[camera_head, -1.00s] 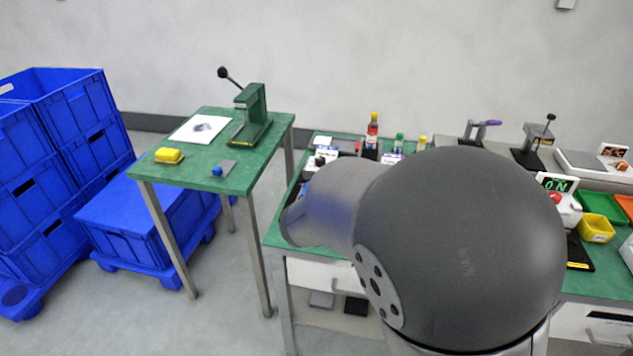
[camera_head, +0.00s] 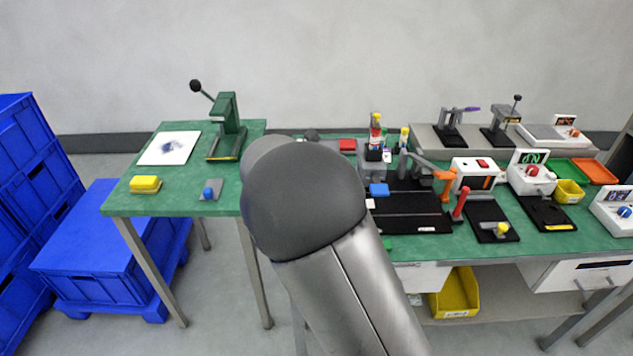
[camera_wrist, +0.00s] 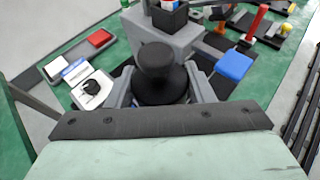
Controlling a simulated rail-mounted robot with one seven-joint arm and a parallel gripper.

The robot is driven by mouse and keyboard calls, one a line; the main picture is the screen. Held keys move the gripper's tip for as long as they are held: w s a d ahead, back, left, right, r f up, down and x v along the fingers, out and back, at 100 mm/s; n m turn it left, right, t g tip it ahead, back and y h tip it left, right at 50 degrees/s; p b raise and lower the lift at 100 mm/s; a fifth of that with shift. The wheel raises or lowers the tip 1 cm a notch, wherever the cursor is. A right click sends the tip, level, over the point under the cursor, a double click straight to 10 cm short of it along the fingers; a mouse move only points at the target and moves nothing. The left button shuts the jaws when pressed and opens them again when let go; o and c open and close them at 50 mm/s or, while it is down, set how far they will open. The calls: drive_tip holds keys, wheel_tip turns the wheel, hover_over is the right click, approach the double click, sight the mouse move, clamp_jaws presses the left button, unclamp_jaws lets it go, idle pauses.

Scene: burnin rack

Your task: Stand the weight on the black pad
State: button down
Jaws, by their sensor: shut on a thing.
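The weight (camera_wrist: 157,62) is a black, rounded piece with a knob-like top. In the wrist view it sits between the two grey fingers of my gripper (camera_wrist: 160,92), which is shut on it. Its underside is hidden, so I cannot tell whether it touches anything below. In the head view my arm hides the gripper and the weight. Several flat black pieces lie on the long green bench, among them a wide dark mat (camera_head: 415,222) and a smaller black plate (camera_head: 545,213). I cannot tell which is the black pad.
Near the gripper stand a grey block (camera_wrist: 150,28), a blue block (camera_wrist: 234,65), a red block (camera_wrist: 100,38) and a white device with a black knob (camera_wrist: 92,92). A side table (camera_head: 190,206) with a green press (camera_head: 228,128) and blue crates (camera_head: 100,255) are at left.

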drive_tip(key=w+a+f, duration=0.1)
drive_tip(key=f, duration=0.1)
drive_tip(key=w+a+f, duration=0.1)
drive_tip(key=w, duration=0.1)
drive_tip(key=w+a+f+p, duration=0.1)
drive_tip(key=w+a+f, duration=0.1)
drive_tip(key=shift+w+f, duration=0.1)
drive_tip(key=shift+f, duration=0.2)
drive_tip(key=shift+w+a+f, duration=0.25)
drive_tip(key=shift+w+f, duration=0.1)
drive_tip(key=shift+f, duration=0.2)
drive_tip(key=shift+w+f, duration=0.1)
drive_tip(key=shift+f, duration=1.5)
drive_tip(key=shift+f, duration=0.1)
drive_tip(key=c, duration=1.1)
unclamp_jaws()
drive_tip(key=shift+f, duration=0.2)
drive_tip(key=o, duration=0.4)
drive_tip(key=shift+o, duration=0.2)
drive_tip(key=shift+r, duration=0.1)
